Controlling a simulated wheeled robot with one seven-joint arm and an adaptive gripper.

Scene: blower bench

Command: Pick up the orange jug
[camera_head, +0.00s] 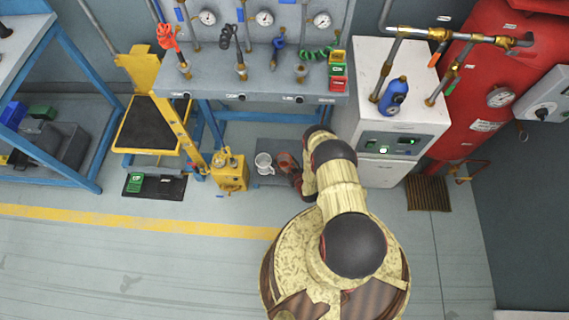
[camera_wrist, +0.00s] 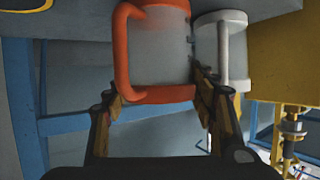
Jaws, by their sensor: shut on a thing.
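The orange jug (camera_wrist: 157,48) fills the top middle of the wrist view. It has a pale grey body, orange rims and an orange handle on its left. My gripper (camera_wrist: 158,84) has one finger at each side of the jug, near its lower orange rim, and is shut on it. In the head view my gripper (camera_head: 287,163) is low in front of the bench, by the grey floor-level surface. My arm hides most or all of the orange jug there. I cannot tell whether the jug is lifted.
A white jug (camera_head: 264,162) stands just left of my gripper; it also shows close beside the orange jug in the wrist view (camera_wrist: 222,50). A yellow block-shaped device (camera_head: 230,173) is further left. A white cabinet (camera_head: 400,120) stands to the right. Open floor (camera_head: 130,265) lies front left.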

